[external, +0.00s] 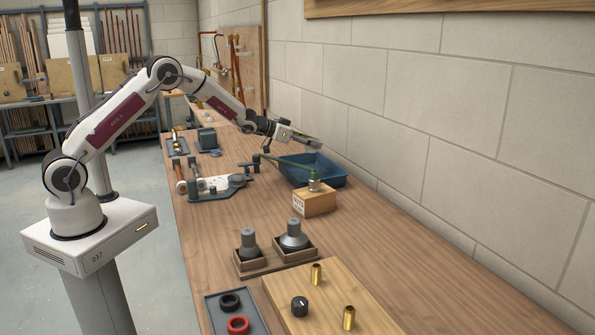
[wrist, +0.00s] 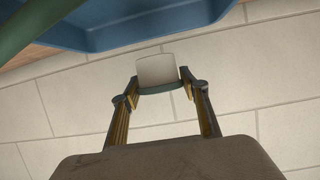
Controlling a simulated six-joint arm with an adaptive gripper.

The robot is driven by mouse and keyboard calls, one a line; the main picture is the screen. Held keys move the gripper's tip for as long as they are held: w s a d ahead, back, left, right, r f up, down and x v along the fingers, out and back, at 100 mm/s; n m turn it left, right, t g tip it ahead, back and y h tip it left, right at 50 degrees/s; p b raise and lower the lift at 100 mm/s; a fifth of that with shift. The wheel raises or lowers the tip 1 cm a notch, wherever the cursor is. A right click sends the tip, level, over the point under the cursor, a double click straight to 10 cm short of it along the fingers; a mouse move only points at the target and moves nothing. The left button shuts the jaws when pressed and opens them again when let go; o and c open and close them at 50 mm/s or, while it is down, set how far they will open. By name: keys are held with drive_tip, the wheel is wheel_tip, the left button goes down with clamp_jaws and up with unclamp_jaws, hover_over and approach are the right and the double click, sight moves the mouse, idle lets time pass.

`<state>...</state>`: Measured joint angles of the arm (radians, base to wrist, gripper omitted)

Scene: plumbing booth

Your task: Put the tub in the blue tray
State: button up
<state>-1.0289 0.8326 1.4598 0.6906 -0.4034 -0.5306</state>
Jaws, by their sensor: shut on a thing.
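My gripper (external: 308,139) is held in the air above the far side of the blue tray (external: 334,181). In the wrist view my gripper (wrist: 160,86) is shut on a small pale tub (wrist: 157,70) with a dark green band at its near edge. The tub sits between the two fingertips and apart from the tray. The blue tray (wrist: 120,32) fills the upper left of the wrist view.
The block wall (external: 400,130) rises close behind the tray. Grey-topped parts in wooden holders (external: 270,262) stand nearer the camera. Bare bench lies right of them.

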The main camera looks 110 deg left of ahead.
drive_tip(key=s+a, duration=0.1)
drive_tip(key=s, duration=0.1)
drive_tip(key=shift+s+a+g, duration=0.3)
drive_tip(key=shift+s+a, duration=0.05)
drive_tip(key=shift+a, duration=0.05)
hover_over(306, 173)
drive_tip(key=shift+a+f, duration=0.15)
drive_tip(key=shift+f, duration=2.95)
drive_tip(key=shift+f, duration=1.9)
drive_tip(key=shift+f, duration=0.1)
drive_tip(key=o, duration=1.2)
drive_tip(key=shift+c, duration=0.2)
